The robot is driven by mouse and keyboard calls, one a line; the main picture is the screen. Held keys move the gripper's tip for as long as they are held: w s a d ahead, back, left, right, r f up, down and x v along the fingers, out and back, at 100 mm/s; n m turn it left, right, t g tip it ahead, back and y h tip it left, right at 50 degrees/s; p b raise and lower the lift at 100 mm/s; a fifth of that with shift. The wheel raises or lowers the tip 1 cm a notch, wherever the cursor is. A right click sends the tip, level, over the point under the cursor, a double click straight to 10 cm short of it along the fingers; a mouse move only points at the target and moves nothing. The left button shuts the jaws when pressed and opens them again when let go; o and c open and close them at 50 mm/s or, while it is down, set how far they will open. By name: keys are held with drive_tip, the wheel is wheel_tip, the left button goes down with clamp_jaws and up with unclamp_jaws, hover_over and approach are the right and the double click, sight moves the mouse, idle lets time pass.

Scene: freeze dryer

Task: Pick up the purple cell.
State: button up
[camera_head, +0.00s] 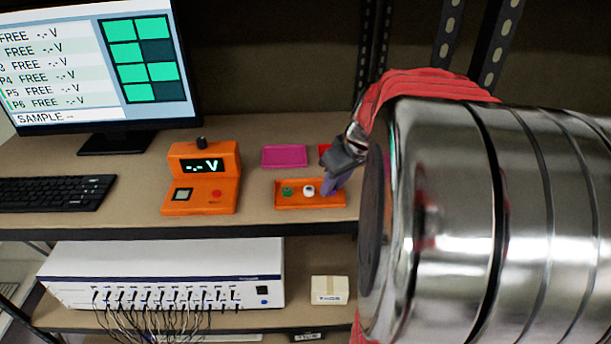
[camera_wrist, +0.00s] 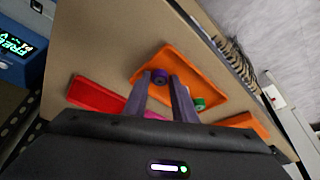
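The purple cell (camera_wrist: 159,77) stands in the orange tray (camera_wrist: 183,58), towards the tray's left end in the wrist view. My gripper (camera_wrist: 158,79) is open, with one dark finger showing on each side of the purple cell. I cannot tell whether the fingers touch it or how far above the tray they are. In the head view my gripper (camera_head: 330,185) points down over the right end of the orange tray (camera_head: 297,206). There I cannot clearly separate the purple cell from the purplish fingers.
A green cell (camera_head: 287,191) and a white-topped cell (camera_head: 308,190) stand in the same tray. A magenta tray (camera_head: 284,156) and a red tray (camera_head: 324,149) lie behind it. An orange meter (camera_head: 203,178) stands left. The shelf edge is in front.

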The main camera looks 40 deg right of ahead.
sight(333, 190)
clamp_jaws()
idle(0.3)
drive_tip(key=shift+r, duration=0.15)
wheel_tip(333, 190, up, 10)
idle(0.5)
drive_tip(key=shift+a+f, duration=0.1)
drive_tip(key=shift+f, duration=0.15)
idle(0.4)
